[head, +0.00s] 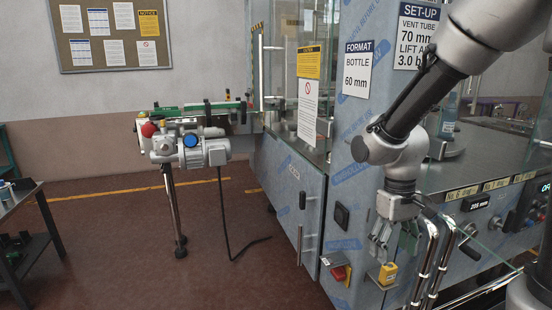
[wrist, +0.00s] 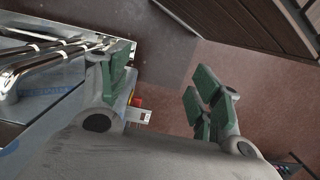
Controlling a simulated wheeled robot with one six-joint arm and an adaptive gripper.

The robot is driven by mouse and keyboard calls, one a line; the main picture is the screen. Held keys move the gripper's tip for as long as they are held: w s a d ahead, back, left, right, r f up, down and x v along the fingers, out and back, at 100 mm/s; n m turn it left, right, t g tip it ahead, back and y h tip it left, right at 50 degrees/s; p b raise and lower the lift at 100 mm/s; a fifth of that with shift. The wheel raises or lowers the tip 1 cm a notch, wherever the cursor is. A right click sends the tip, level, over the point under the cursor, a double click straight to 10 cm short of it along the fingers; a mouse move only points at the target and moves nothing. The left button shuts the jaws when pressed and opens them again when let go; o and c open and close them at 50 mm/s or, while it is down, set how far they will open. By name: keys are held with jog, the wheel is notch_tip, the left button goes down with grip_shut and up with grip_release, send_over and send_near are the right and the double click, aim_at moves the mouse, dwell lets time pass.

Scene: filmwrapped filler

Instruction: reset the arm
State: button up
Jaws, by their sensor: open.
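My gripper (head: 392,240) hangs from my arm at the right of the head view, pointing down in front of the film-wrapped machine. In the wrist view, its green-padded fingers (wrist: 160,95) stand wide apart with nothing between them. In the head view the fingers overlap the area beside bent chrome bars (head: 428,262), which also show in the wrist view (wrist: 45,52). I cannot tell whether they touch. A yellow padlock-like block (head: 387,274) is just below the fingertips.
The film-wrapped machine (head: 285,195) has a part-open lower door and a red-and-yellow switch (head: 340,273). A conveyor with a motor (head: 204,153) stands left of it. A dark cart (head: 30,245) is at far left. The floor between is clear, apart from a hanging cable (head: 226,215).

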jog(key=s+d+r+m+t, duration=0.1)
jog(key=s+d+r+t, duration=0.2)
jog(key=r, duration=0.4)
jog(key=s+d+r+m+t, duration=0.2)
jog(key=s+d+r+t, duration=0.1)
jog(key=s+d+r, duration=0.3)
jog(key=v, duration=0.2)
jog(key=shift+s+d+r, duration=0.3)
jog(key=shift+s, duration=0.05)
